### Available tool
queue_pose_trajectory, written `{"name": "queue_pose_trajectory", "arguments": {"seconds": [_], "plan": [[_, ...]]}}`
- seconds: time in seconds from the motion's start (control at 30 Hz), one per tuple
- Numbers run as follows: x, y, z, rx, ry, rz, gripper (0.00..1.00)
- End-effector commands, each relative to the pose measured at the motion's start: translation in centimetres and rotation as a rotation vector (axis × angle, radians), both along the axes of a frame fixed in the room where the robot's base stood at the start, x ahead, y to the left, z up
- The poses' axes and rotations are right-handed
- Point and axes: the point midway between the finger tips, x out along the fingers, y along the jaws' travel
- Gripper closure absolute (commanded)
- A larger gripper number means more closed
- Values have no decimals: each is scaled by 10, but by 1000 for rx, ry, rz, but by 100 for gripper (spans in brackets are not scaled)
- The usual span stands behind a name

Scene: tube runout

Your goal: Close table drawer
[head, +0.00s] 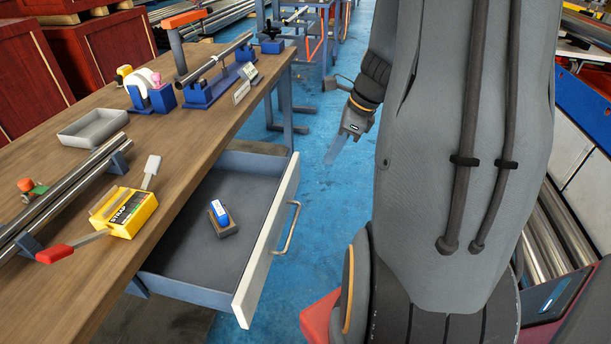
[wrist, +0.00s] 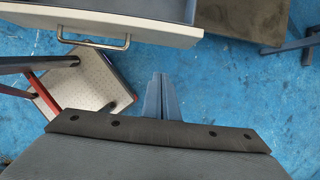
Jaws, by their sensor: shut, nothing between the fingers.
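The table drawer (head: 193,255) stands pulled out from under the wooden workbench (head: 185,130) in the head view. Its white front panel (head: 265,245) carries a metal bar handle (head: 287,228). A small blue and white item on a dark block (head: 222,220) lies inside. My gripper (head: 333,155) is in the aisle to the right of the drawer, apart from it. In the wrist view, my gripper (wrist: 160,80) points up toward the drawer front (wrist: 150,20), with the handle (wrist: 93,43) up and to the left. The fingers are together and hold nothing.
On the bench are a yellow box (head: 132,212), a grey tray (head: 93,127), steel bars and blue stands. Red crates (head: 120,45) stand behind the bench.

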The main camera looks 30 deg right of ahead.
Motion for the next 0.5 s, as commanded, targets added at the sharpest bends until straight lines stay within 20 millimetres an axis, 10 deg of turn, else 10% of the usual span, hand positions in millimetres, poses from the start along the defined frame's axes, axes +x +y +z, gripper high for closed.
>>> {"name": "queue_pose_trajectory", "arguments": {"seconds": [0.5], "plan": [[20, 20, -74, 5, 5, -8, 100]]}}
